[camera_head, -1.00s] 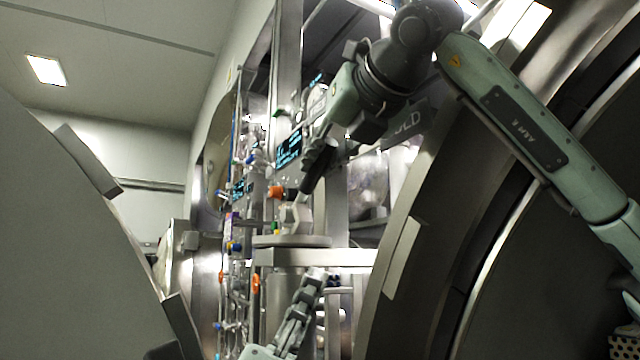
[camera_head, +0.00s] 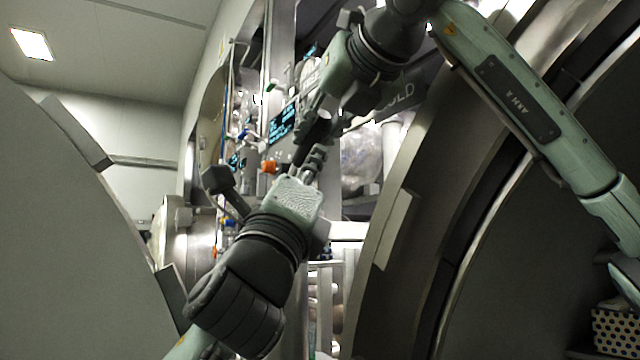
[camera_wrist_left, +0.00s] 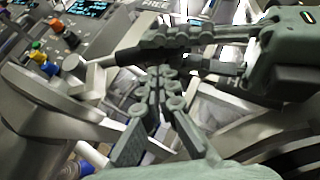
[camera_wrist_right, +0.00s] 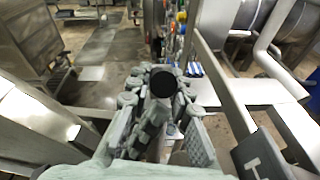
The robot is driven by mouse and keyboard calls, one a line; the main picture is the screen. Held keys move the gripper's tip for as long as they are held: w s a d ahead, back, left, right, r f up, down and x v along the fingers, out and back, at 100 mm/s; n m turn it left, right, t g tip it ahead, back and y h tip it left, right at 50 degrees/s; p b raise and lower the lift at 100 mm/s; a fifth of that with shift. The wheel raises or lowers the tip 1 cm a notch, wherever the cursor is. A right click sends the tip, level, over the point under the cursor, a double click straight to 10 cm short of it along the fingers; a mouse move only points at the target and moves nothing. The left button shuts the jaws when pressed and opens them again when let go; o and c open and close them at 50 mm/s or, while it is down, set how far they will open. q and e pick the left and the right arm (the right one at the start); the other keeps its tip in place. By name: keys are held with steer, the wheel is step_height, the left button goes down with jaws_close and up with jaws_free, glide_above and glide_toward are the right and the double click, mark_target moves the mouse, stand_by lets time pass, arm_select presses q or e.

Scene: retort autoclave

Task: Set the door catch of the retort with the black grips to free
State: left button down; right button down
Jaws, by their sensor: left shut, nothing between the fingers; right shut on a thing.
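The catch lever's black grip (camera_head: 314,131) slants down to the left in front of the control panel in the head view. In the left wrist view the black grip (camera_wrist_left: 128,55) sits on a pale metal rod (camera_wrist_left: 95,75). My right gripper (camera_wrist_right: 160,90) is shut on the grip, whose round black end (camera_wrist_right: 163,80) shows between its fingers. My left gripper (camera_head: 312,160) comes up from below, its fingers close to the grip and right gripper. It is shut and empty in the left wrist view (camera_wrist_left: 158,90); whether it touches the grip is unclear.
A panel with a lit display (camera_head: 284,122) and an orange knob (camera_head: 268,166) stands behind the grip. A sign plate (camera_head: 402,94) ends in "OLD". A large curved metal ring (camera_head: 440,190) fills the right. A grey curved body (camera_head: 60,230) fills the left.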

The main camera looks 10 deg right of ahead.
arm_select(q)
steer(key=shift+w+a+r, duration=0.2)
steer(key=shift+w+r, duration=0.05)
steer(key=shift+r, duration=0.15)
steer(key=shift+w+a+r, duration=0.2)
steer(key=shift+w+r, duration=0.05)
steer(key=shift+r, duration=0.45)
steer(key=shift+w+a, duration=0.1)
arm_select(e)
steer(key=shift+w+d+f, duration=0.1)
steer(key=c, duration=1.8)
jaws_free()
arm_select(q)
steer(key=shift+d+r, duration=0.1)
steer(key=shift+d, duration=0.1)
arm_select(e)
steer(key=o, duration=0.4)
steer(key=shift+d, duration=0.3)
steer(key=shift+o, duration=0.2)
steer(key=shift+a, duration=0.1)
